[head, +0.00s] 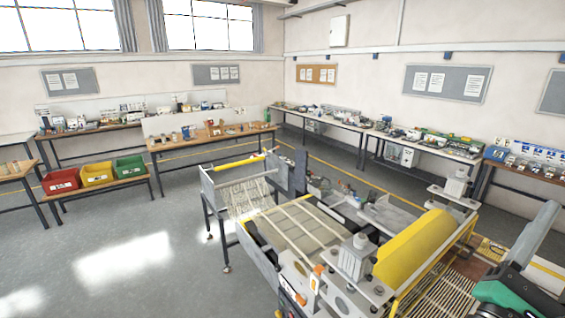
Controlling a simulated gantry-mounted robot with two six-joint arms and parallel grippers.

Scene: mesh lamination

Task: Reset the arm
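Part of an arm, grey, black and green, reaches in at the lower right corner; I take it to be my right arm. Its gripper does not show. My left arm and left gripper are out of view. The lamination machine (262,258) fills the lower middle and right. It carries a thick yellow roll (415,247) lying at a slant and a flat bed of pale panels (300,228). A frame with a thin yellow bar (237,163) and hanging pale mesh (243,198) stands at its far left end.
Red (61,181), yellow (97,174) and green (129,167) bins sit on a low bench at the left. Cluttered workbenches line the back and right walls. The grey floor (130,245) at the left is clear. The arm part is close to the slatted section (437,297).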

